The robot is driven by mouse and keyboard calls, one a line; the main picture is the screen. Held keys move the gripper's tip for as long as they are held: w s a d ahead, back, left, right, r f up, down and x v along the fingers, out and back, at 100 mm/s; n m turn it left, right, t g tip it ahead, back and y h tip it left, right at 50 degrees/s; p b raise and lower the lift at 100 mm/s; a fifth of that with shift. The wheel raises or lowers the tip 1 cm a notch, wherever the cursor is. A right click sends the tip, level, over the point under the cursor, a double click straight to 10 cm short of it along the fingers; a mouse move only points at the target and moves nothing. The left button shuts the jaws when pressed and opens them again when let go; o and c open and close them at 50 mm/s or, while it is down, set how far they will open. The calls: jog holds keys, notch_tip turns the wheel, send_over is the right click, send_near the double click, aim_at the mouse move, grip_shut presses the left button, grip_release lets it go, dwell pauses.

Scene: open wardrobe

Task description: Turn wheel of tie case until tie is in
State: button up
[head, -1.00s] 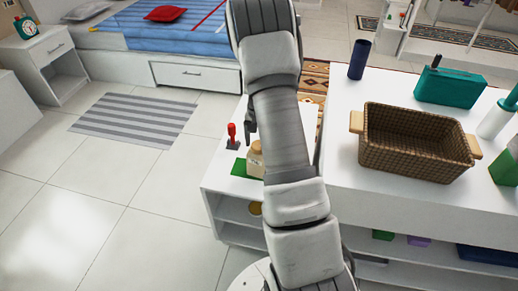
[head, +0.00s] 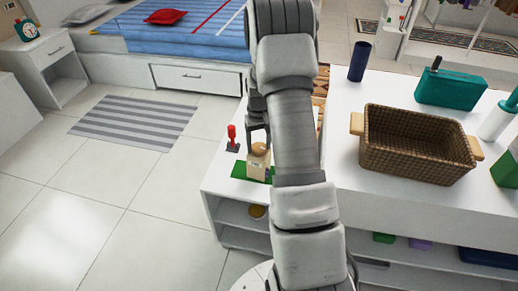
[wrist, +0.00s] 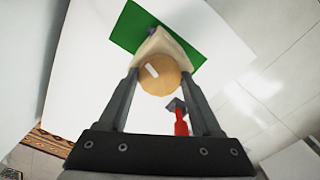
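The tie case is a small beige box (head: 256,168) standing on a green mat at the left end of the white counter. Its round tan wheel (head: 260,149) is on top, and it also shows in the wrist view (wrist: 160,76) with a small white mark. A bit of purple (wrist: 152,30), possibly the tie, shows at the case's far edge. My gripper (wrist: 160,78) points down over the case, its two fingers apart on either side of the wheel. The gripper (head: 258,140) is partly behind my arm in the head view. I cannot tell whether the fingers touch the wheel.
The green mat (wrist: 125,32) lies under the case. A red-handled item on a dark base (head: 232,140) stands close to its left. A wicker basket (head: 415,150), a dark blue cylinder (head: 359,61) and a teal case (head: 450,88) stand on the counter to the right.

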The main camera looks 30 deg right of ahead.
jog(key=shift+c, duration=0.9)
jog(key=m, duration=0.4)
jog(key=o, duration=1)
